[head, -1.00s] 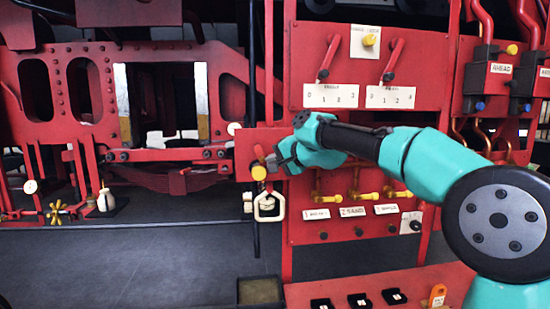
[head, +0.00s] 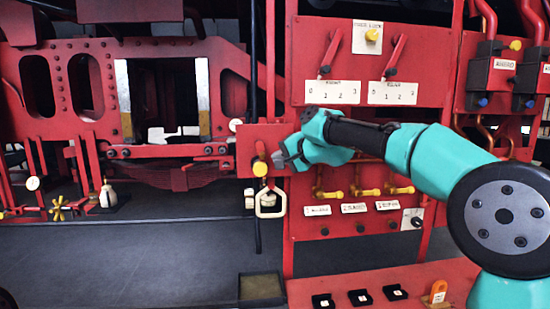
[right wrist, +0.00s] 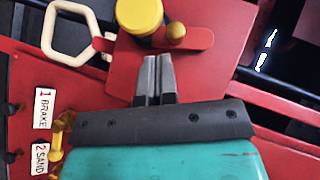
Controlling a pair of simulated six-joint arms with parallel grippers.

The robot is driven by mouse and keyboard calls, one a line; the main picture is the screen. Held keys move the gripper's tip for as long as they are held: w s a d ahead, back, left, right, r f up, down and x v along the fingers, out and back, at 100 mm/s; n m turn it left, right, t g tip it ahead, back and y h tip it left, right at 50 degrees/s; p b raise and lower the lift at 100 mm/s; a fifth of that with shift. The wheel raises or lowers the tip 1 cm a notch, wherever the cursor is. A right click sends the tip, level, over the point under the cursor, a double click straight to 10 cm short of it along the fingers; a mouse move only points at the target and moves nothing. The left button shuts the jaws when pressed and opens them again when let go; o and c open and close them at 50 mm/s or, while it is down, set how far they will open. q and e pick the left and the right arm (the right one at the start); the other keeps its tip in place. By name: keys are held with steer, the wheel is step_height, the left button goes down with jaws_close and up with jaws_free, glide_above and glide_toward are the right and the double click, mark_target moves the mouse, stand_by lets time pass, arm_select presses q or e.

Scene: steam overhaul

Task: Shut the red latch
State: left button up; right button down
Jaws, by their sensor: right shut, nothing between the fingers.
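The red latch (right wrist: 200,38) is a short rounded red bar with a brass knob (right wrist: 176,33), beside a round yellow knob (right wrist: 138,10). In the head view the latch (head: 261,150) stands roughly upright above the yellow knob (head: 260,168), on a red plate. A cream loop handle (right wrist: 54,40) hangs below it in the head view (head: 270,203). My right gripper (head: 280,160) is just right of the latch. In the right wrist view its fingers (right wrist: 157,62) are shut, empty and pointing at the bar; whether they touch it I cannot tell. My left gripper is not in view.
A red control panel (head: 370,225) with yellow valve handles (head: 365,193) and labels is below my right arm. Red levers (head: 394,57) stand above it. A red bench with small black blocks (head: 358,298) is in front. The floor (head: 150,255) at left is clear.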

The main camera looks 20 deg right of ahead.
steer(key=s+d, duration=0.8)
steer(key=shift+s+r, duration=0.4)
steer(key=shift+d, duration=0.1)
